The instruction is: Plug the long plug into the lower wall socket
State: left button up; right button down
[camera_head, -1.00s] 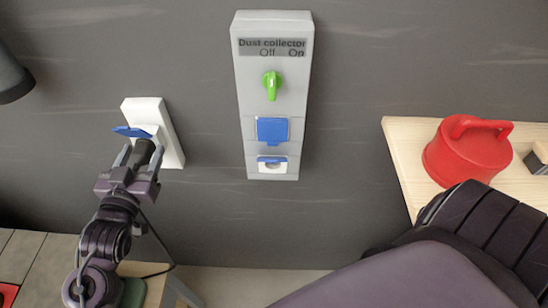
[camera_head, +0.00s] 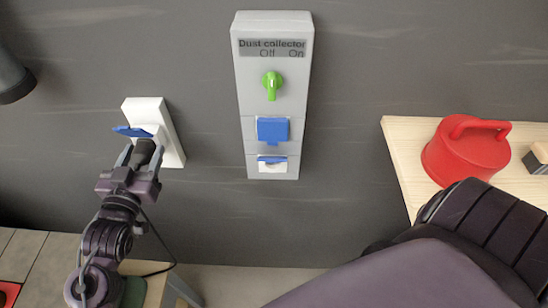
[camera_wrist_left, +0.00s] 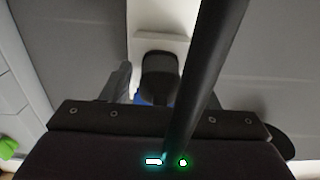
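A black plug (camera_head: 143,151) with a dark cable is at the white wall socket (camera_head: 170,140) on the left, under its raised blue flap (camera_head: 131,131). The plug's front end meets the socket face; how deep it sits is hidden. My left gripper (camera_head: 141,156) has its fingers on either side of the plug. In the left wrist view a gap shows between the left finger and the plug (camera_wrist_left: 160,75); the cable hides most of the other finger. The grey dust collector panel (camera_head: 249,98) has a socket with raised flap (camera_head: 272,165) at its bottom. My right gripper is not visible.
A green knob (camera_head: 272,85) and a closed blue cover (camera_head: 272,130) are above that bottom socket. A wooden shelf (camera_head: 400,155) on the right holds a red lidded object (camera_head: 465,152). My right arm fills the lower right. The wall between socket and panel is clear.

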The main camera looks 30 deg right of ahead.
aim_at(137, 169)
pick_arm(q)
grip_shut()
jog(key=shift+s+a, duration=0.1)
jog(key=shift+s+a+p, duration=0.2)
jog(key=shift+s+p, duration=0.1)
jog(key=shift+p, duration=0.1)
jog(key=shift+v, duration=0.8)
jog(key=shift+p+v, duration=1.05)
jog(key=shift+v, duration=0.7)
